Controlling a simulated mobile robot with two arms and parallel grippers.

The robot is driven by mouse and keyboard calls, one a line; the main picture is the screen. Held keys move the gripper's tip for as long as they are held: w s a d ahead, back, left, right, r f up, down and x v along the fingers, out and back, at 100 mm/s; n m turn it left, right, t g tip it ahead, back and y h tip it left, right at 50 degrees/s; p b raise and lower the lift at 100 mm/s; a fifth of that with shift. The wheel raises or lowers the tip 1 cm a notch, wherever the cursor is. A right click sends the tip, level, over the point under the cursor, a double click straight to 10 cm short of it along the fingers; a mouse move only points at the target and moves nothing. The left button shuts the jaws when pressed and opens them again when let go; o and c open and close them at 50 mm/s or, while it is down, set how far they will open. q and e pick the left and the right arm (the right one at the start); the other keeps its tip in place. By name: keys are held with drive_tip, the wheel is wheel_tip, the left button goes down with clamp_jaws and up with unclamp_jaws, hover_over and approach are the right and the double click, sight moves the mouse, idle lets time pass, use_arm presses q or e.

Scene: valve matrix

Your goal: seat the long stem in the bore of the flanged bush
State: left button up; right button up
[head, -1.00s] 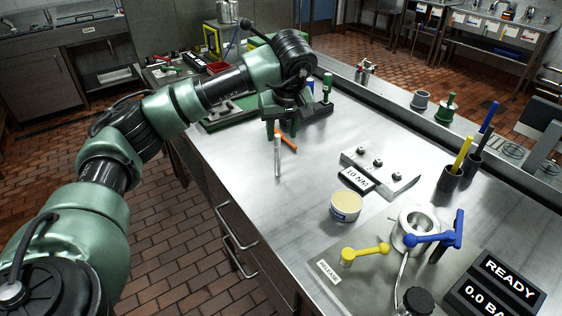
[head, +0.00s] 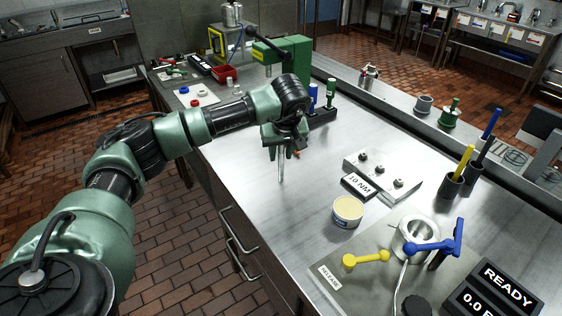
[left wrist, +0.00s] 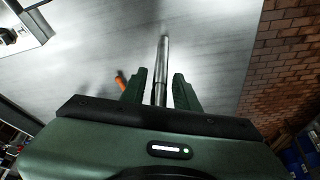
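The long stem (head: 281,172) is a thin silver rod on the bench near its front edge. In the left wrist view the stem (left wrist: 163,58) runs up the picture between my two fingers. My left gripper (head: 282,153) is low over the stem's far end, its fingers open on either side. In the left wrist view the gripper (left wrist: 160,88) shows a gap on both sides of the stem. A round silver piece with an open bore (head: 398,239), which looks like the flanged bush, sits at the right beside a blue lever. My right gripper is not in view.
A round tub (head: 347,213), a torque block (head: 358,184), a yellow lever (head: 366,257) and pen holders (head: 451,185) stand to the right. An orange item lies beside the stem (left wrist: 121,80). A green machine (head: 290,60) stands behind my arm. The mid-bench is clear.

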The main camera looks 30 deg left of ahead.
use_arm(q)
clamp_jaws()
drive_tip(key=shift+r, duration=0.1)
idle(1.1)
